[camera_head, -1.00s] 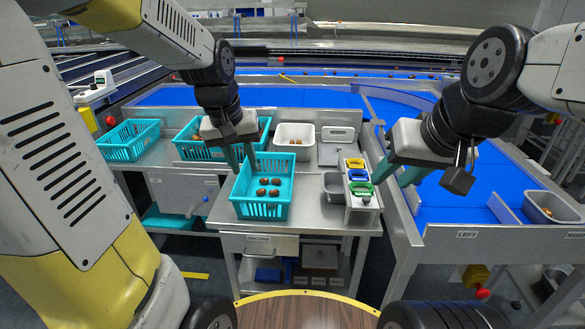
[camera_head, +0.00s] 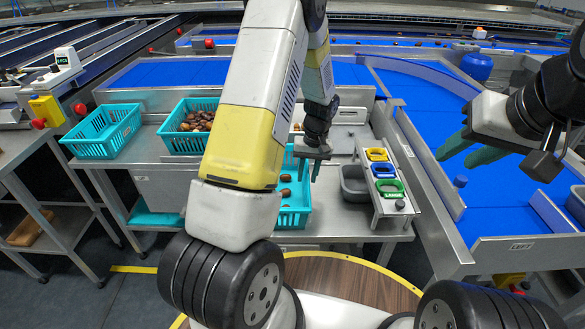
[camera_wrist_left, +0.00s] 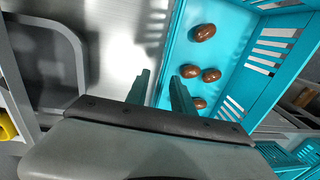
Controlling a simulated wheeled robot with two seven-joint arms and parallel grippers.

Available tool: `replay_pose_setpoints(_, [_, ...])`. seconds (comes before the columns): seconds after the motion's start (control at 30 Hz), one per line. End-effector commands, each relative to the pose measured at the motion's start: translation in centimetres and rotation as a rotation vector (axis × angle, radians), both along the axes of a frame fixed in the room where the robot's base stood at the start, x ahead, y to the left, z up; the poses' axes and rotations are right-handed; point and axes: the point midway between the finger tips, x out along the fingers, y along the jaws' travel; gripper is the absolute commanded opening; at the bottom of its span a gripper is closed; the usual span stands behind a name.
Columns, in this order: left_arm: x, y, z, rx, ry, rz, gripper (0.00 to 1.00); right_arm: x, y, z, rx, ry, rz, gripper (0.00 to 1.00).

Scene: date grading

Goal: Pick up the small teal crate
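A teal crate (camera_head: 293,219) with several brown dates stands at the front of the steel table, partly hidden behind my left arm. In the left wrist view its floor (camera_wrist_left: 236,48) and slotted wall show clearly. My left gripper (camera_head: 309,172) points down at the crate's right wall. In the left wrist view its two fingers (camera_wrist_left: 160,90) are apart, one on each side of the wall's rim, with no clear contact visible. My right gripper (camera_head: 468,150) is open and empty, above the blue belt at the right.
Another teal crate (camera_head: 84,148) stands at the left, and one full of dates (camera_head: 166,141) stands behind. A grey tub (camera_head: 354,190) and a rack (camera_head: 393,207) with yellow, blue and green rings sit close to the right of the front crate.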

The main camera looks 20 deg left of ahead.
Motion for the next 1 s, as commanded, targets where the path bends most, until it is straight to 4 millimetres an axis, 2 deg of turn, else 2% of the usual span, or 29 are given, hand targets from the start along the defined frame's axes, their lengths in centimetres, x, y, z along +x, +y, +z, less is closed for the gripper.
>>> replay_pose_setpoints(0.33, [-0.7, 0.5, -4.8, 0.000, 0.003, -0.001, 0.29, 0.0, 0.0, 0.0, 0.000, 0.000, 0.000, 0.36])
replay_pose_setpoints(0.47, [-0.6, 0.5, -5.5, -0.001, 0.000, 0.000, 0.29, 0.0, 0.0, 0.0, 0.000, 0.000, 0.000, 0.36])
replay_pose_setpoints(0.67, [-0.6, 0.5, -5.5, -0.001, 0.000, 0.000, 0.29, 0.0, 0.0, 0.0, 0.000, 0.000, 0.000, 0.36])
replay_pose_setpoints(0.8, [-0.6, 0.5, -5.5, -0.001, 0.000, 0.000, 0.04, 0.0, 0.0, 0.0, 0.000, 0.000, 0.000, 0.36])
replay_pose_setpoints(0.83, [-0.6, 0.5, -5.5, -0.001, 0.000, 0.000, 0.00, 0.0, 0.0, 0.0, 0.000, 0.000, 0.000, 0.36])
replay_pose_setpoints(1.0, [-0.6, 0.5, -5.5, -0.001, 0.000, 0.000, 0.00, 0.0, 0.0, 0.0, 0.000, 0.000, 0.000, 0.36])
